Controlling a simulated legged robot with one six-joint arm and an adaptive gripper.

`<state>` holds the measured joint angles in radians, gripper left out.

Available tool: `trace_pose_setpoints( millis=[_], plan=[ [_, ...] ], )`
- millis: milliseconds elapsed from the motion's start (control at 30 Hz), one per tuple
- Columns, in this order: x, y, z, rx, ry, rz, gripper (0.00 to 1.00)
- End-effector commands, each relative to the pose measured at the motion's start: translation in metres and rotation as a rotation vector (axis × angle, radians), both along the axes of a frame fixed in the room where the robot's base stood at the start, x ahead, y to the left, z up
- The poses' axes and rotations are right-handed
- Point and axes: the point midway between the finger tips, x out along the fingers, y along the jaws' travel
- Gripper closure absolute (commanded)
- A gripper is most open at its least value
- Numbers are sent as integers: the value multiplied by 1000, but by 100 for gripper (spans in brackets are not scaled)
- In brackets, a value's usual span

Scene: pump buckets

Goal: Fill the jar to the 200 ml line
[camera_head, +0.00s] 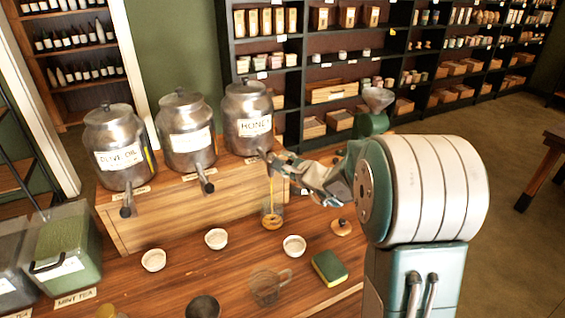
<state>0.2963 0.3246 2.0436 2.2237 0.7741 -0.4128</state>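A small clear glass jar (272,216) stands on the wooden counter below the spout of the metal dispenser labelled HONEY (247,108). A thin amber stream (271,190) runs down from the spout into the jar. Amber honey shows in the jar's lower part; its line marks are too small to read. My gripper (280,163) is at the honey dispenser's spout, above the jar. The fingers overlap the spout, and I cannot tell whether they are closed on the tap.
Dispensers labelled OLIVE OIL (120,150) and another (187,135) stand left on the wooden box (185,220). Several small bowls, a clear glass mug (268,287), a green-yellow sponge (329,268) and a round wooden lid (342,228) sit on the counter.

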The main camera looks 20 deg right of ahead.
Motion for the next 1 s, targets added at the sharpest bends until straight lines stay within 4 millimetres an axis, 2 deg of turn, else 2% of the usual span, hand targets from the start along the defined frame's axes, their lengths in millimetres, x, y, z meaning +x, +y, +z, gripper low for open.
trace_pose_setpoints(
  millis=[300,500,667,1000],
  plan=[
    [-61,-22,14,-1,-1,-5,50],
    [-90,-32,19,-1,2,-5,50],
    [-100,-34,21,1,3,-2,50],
    [-100,-34,21,1,3,-2,50]
  ],
)
